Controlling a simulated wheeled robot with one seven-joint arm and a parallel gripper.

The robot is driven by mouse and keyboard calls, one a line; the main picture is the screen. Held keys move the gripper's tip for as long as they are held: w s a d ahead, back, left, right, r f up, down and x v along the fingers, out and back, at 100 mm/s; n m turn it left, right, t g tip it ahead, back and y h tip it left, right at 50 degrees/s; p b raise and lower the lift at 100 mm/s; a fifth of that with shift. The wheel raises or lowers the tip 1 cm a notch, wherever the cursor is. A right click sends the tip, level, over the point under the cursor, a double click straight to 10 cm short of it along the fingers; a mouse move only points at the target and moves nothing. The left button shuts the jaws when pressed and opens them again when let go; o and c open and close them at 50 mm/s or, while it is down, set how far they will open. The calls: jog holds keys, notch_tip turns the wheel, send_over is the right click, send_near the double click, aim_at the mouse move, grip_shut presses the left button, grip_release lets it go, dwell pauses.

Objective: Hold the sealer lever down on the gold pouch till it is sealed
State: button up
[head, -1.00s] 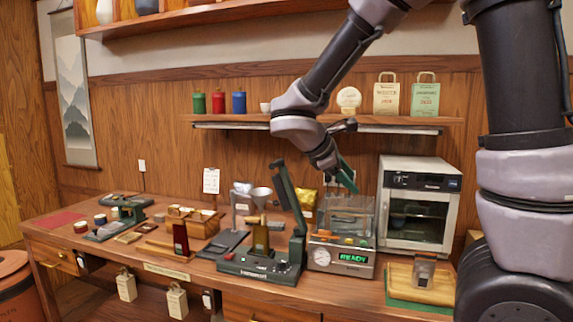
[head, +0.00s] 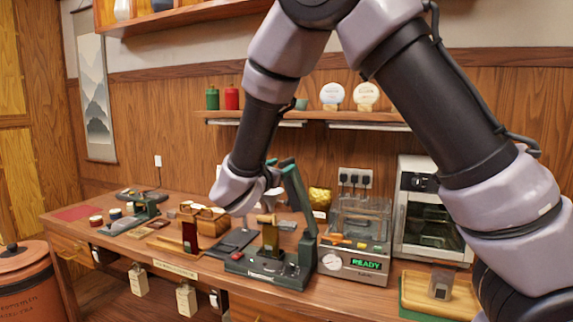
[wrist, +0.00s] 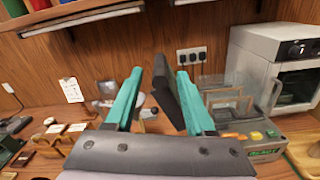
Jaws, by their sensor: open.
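The sealer (head: 262,266) is a dark green machine on the counter. Its lever (head: 301,200) stands raised, leaning back from the base. A gold pouch (head: 271,237) stands upright at the sealer, under the raised lever. In the wrist view my gripper (wrist: 160,76) is open, its two teal fingers apart and empty. The dark lever (wrist: 166,92) shows between and beyond the fingers; I cannot tell how near it is. In the head view my wrist hangs left of the lever's top, and the fingers are mostly hidden.
Right of the sealer stands a clear-lidded machine (head: 355,262) reading READY, then a white oven (head: 414,215). A shiny gold bag (head: 320,197) stands behind. Wooden boxes (head: 207,221) and a dark red packet (head: 190,237) are to the left. A shelf (head: 310,116) hangs above.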

jog(key=shift+x, duration=2.15)
grip_shut()
jog(key=shift+s+f, duration=0.1)
